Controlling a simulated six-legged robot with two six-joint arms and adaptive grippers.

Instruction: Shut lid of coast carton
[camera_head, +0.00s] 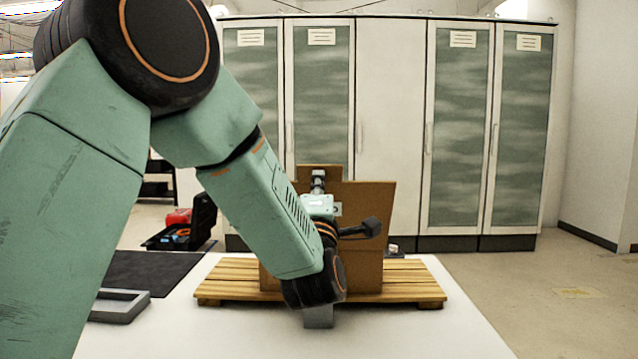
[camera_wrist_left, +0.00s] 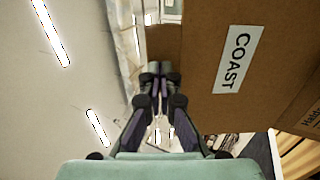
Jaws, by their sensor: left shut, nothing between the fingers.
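The brown coast carton (camera_head: 368,250) stands on a wooden pallet (camera_head: 415,283) in the head view, partly hidden behind my left arm. A brown flap (camera_head: 325,168) stands up above its top edge. In the left wrist view a brown panel (camera_wrist_left: 200,110) bears a white label reading COAST (camera_wrist_left: 237,60). My left gripper (camera_head: 318,178) is shut and empty, pointing up in front of the carton. Its fingertips (camera_wrist_left: 160,72) show close beside the brown panel in the left wrist view; I cannot tell whether they touch it. My right gripper is out of view.
The pallet lies on a white table (camera_head: 430,335). A grey frame (camera_head: 120,305) and a dark mat (camera_head: 150,272) are at the left. An open black toolbox (camera_head: 185,232) is beyond them. Cabinets (camera_head: 390,130) stand behind. The table's front right is clear.

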